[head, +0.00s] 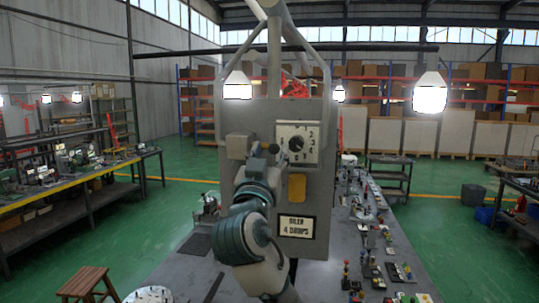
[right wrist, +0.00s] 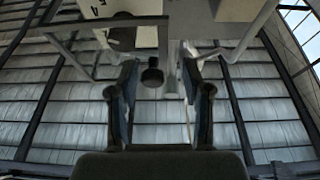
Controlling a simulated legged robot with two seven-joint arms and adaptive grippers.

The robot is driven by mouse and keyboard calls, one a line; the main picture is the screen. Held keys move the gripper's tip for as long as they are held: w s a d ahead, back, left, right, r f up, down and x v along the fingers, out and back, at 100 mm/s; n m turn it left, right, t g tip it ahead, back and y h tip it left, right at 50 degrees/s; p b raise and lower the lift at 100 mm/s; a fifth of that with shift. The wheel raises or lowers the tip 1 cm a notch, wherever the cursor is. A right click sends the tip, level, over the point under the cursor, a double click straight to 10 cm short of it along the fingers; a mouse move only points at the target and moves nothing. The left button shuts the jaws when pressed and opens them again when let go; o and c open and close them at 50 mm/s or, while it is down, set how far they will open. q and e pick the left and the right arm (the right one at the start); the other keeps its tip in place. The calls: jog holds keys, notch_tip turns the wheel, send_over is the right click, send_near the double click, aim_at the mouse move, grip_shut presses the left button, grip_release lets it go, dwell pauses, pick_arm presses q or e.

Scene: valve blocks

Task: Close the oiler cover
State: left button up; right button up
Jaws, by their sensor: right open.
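A grey upright panel (head: 318,190) carries a plate reading "OILER 4 DROPS" (head: 296,227). A small beige box (head: 238,147) sticks out at its left side; I cannot tell for sure whether this is the oiler cover or whether it stands open. My right gripper (head: 261,166) is in front of the panel, just below a dark round knob (head: 273,148). In the right wrist view my right gripper (right wrist: 160,76) is open, with the black knob (right wrist: 152,75) showing between its fingers. Contact cannot be made out. My arm hides the panel's lower left. My left gripper is not in view.
A white dial plate (head: 297,142) with a black pointer knob and a yellow plate (head: 297,187) are on the panel. A tube frame rises above it. A grey table (head: 345,270) with many small parts lies behind and right. A wooden stool (head: 86,282) stands at lower left.

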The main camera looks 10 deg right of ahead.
jog(key=v, duration=1.2)
jog(key=shift+a, duration=0.2)
